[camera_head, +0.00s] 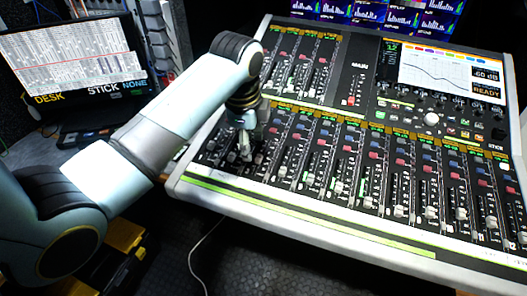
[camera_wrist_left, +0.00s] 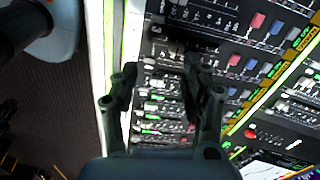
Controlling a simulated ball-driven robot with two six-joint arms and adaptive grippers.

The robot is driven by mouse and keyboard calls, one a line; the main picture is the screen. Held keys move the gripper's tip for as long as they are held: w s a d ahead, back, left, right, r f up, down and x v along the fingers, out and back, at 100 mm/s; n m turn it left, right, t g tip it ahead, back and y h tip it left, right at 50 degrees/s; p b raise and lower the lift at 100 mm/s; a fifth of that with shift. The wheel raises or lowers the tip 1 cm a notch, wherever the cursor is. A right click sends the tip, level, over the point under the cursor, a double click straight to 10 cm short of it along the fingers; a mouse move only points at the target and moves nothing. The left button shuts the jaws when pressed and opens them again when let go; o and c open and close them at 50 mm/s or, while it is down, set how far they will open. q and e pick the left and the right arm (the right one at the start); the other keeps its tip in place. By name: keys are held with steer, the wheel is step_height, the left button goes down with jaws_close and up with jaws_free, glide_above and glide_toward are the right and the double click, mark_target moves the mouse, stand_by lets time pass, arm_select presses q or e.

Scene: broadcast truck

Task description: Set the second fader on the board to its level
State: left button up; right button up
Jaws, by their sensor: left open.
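The mixing board (camera_head: 300,222) is a wide light-framed desk with rows of black fader strips. My left gripper (camera_head: 246,154) points down over the leftmost strips of the lower fader bank. In the left wrist view its two dark fingers (camera_wrist_left: 161,66) are apart, one on each side of a strip. I see no fader cap clearly held between them. The second fader is hidden or too dark to pick out under the gripper. A nearby fader cap (camera_head: 283,170) shows just right of the gripper. My right gripper is not in view.
More faders, such as one pale cap (camera_head: 430,212), fill the bank to the right. A board screen (camera_head: 440,72) reads "-60 dB" and "READY". A laptop-like screen (camera_head: 75,65) reads "DESK STICK NONE" at the left. An upper fader bank (camera_head: 305,65) lies behind.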

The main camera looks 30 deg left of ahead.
mark_target(260, 158)
arm_select(q)
steer(key=w+f, duration=0.1)
steer(key=f, duration=0.1)
steer(key=w+f+m, duration=0.1)
steer(key=f, duration=0.2)
steer(key=w+f+m, duration=0.1)
steer(key=w+f, duration=0.1)
steer(key=shift+w+f+b, duration=0.1)
steer(key=shift+f+b, duration=0.25)
steer(key=shift+f, duration=0.05)
jaws_close()
stand_by(0.3)
